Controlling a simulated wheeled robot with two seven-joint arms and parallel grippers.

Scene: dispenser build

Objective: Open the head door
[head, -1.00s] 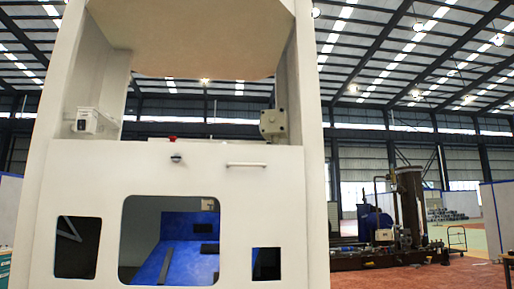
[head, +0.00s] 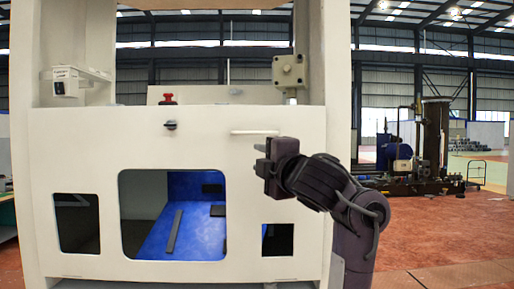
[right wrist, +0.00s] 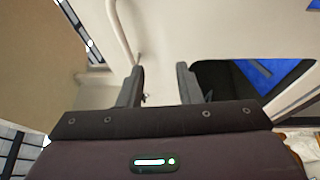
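The head door is the white front panel (head: 80,145) of a tall white machine. It looks closed, with a large middle window and two small side windows. A thin white bar handle (head: 255,132) sits near its top right. My right gripper (head: 262,157) is just below the handle, in front of the panel. In the right wrist view my right gripper (right wrist: 160,86) is open, with nothing between its fingers. The white handle (right wrist: 119,30) there lies beyond the left finger, outside the gap; contact cannot be told. My left gripper is not in view.
A red button (head: 167,98) and a grey box (head: 289,70) sit above the panel. A small white box (head: 66,82) is at the upper left. Blue surfaces (head: 190,235) show through the middle window. Open red floor (head: 440,235) lies to the right.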

